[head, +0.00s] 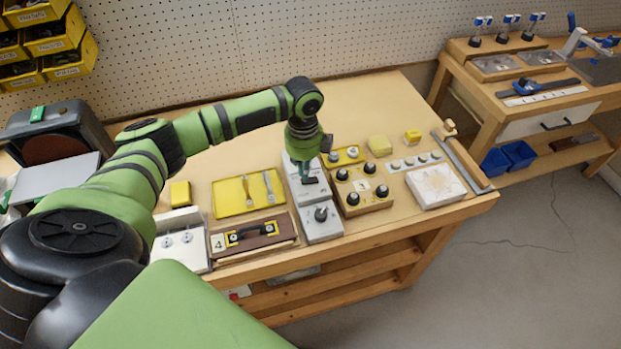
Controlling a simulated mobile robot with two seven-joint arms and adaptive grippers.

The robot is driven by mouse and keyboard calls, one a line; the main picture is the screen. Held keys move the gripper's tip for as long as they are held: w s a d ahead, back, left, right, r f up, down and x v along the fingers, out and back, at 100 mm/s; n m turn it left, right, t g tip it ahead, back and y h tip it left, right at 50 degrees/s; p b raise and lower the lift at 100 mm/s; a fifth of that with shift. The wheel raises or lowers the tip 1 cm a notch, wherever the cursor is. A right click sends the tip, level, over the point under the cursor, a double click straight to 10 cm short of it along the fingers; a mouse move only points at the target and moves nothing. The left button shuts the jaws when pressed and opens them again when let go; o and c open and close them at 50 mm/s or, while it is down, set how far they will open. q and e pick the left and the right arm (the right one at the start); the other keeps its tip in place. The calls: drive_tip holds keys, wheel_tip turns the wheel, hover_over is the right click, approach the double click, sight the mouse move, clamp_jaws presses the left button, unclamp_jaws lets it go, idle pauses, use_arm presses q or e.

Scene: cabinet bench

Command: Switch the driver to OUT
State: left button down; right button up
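My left arm reaches in from the left, and my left gripper (308,178) points down over a narrow light-grey unit (312,192) near the middle of the bench. The fingertips are at or just above a dark part on its top; I cannot tell if they touch it, or whether the fingers are open or shut. In front of it is a grey box with a black knob (321,214). No OUT marking is readable, so I cannot tell for certain which unit is the driver. My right gripper is not in view.
A yellow tray (228,206) and a brown board with a black handle (252,236) lie left of the grey unit. A wooden block with several black knobs (362,206) stands close on its right. The bench's back area (375,97) is clear.

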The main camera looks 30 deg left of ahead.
use_arm(q)
drive_tip(key=shift+s+f+b, duration=0.1)
drive_tip(key=shift+f+b, duration=0.45)
drive_tip(key=shift+f, duration=0.8)
idle(0.5)
wheel_tip(320, 180, up, 2)
drive_tip(key=shift+r+p, duration=0.1)
drive_tip(key=shift+p, duration=1.15)
wheel_tip(320, 180, up, 5)
drive_tip(key=p, duration=0.5)
